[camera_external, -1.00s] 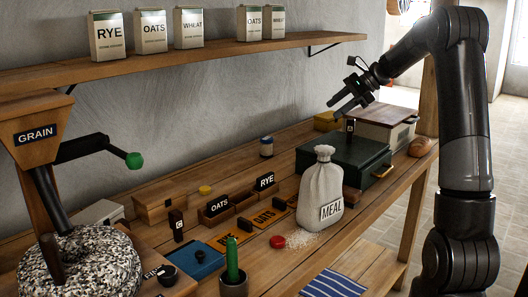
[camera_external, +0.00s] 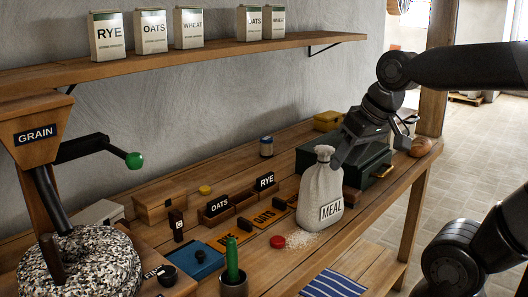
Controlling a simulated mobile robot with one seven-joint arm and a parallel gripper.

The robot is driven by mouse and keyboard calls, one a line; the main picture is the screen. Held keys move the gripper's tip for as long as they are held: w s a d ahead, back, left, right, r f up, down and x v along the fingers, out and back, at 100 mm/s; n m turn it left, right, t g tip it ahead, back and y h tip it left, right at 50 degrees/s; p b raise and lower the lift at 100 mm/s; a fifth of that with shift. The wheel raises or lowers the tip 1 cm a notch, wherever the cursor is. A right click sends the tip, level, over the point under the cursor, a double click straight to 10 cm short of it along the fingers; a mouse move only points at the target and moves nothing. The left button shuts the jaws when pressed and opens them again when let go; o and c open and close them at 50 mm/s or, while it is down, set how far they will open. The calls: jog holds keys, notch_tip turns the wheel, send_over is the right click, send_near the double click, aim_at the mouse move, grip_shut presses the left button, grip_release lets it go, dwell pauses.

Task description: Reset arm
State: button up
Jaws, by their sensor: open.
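My gripper (camera_external: 345,150) is over the left part of the dark green box (camera_external: 377,171), behind and just right of the top of the meal sack (camera_external: 320,194). Its fingers point down and to the left, and I see nothing held between them. I cannot tell whether a finger touches the sack or the box. My arm comes in from the right edge and hides much of the box's lid. The sack stands upright on the bench, tied at its neck.
A bread loaf (camera_external: 421,147) lies at the bench's right end. A red lid (camera_external: 278,242) and spilled meal lie before the sack. Wooden trays (camera_external: 247,200) labelled OATS and RYE stand left. A grain mill (camera_external: 40,130) fills the left side. A shelf (camera_external: 200,55) with cartons runs above.

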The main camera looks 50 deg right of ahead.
jog(key=shift+s+a+f+n, duration=0.2)
jog(key=shift+s+f+n, duration=0.05)
jog(key=shift+s+n, duration=0.3)
jog(key=shift+s+a+f+n, duration=0.15)
jog(key=shift+s+f+n, duration=0.1)
jog(key=shift+s+n, duration=0.25)
jog(key=shift+o, duration=1.1)
